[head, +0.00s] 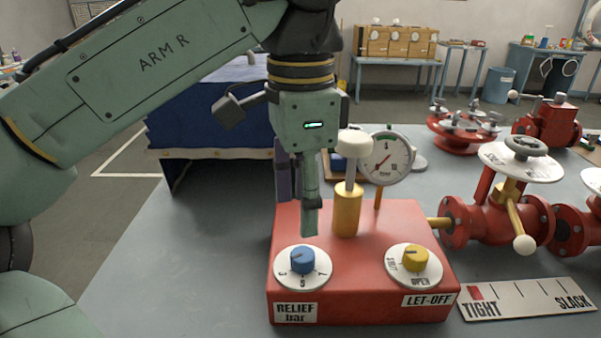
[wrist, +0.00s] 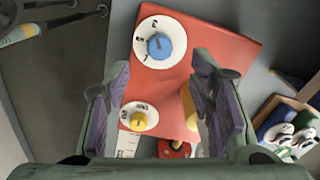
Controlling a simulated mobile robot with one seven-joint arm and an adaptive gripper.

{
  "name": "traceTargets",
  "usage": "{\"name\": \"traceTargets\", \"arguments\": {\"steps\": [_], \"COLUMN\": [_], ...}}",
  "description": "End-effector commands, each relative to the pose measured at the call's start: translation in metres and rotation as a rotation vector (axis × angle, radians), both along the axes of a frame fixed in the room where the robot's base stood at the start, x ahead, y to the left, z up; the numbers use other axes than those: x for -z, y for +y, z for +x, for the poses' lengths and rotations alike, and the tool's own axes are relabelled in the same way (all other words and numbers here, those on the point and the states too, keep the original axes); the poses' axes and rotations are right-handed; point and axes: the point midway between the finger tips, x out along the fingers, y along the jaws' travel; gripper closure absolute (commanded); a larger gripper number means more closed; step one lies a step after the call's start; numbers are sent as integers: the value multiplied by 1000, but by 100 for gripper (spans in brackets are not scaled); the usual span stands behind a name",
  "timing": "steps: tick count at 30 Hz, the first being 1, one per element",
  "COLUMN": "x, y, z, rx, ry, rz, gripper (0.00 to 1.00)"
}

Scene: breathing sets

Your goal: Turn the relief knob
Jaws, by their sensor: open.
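The relief knob is a blue knob (head: 302,260) on a white numbered dial at the left of a red box (head: 345,290), above a "RELIEF bar" label. It also shows in the wrist view (wrist: 159,46), ahead of the fingers. My gripper (head: 305,220) points down above and just behind the blue knob in the head view, apart from it. In the wrist view the two purple-padded fingers (wrist: 160,100) stand apart with nothing between them gripped. In the head view I see the fingers nearly edge-on.
A yellow let-off knob (head: 415,258) sits at the box's right. A brass post with a white cap (head: 353,145) and a gauge (head: 385,158) rise close beside my gripper. Red valves (head: 500,220) and a TIGHT–SLACK plate (head: 525,299) lie right.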

Motion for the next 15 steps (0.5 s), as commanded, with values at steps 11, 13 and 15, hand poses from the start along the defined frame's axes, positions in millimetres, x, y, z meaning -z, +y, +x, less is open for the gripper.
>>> {"name": "traceTargets", "arguments": {"steps": [11,13,15], "x": [-36,-37,-37], "y": [0,0,0], "z": [0,0,0], "rx": [0,1,1], "ry": [0,1,1], "rz": [0,0,-1], "gripper": [50,50,50]}}
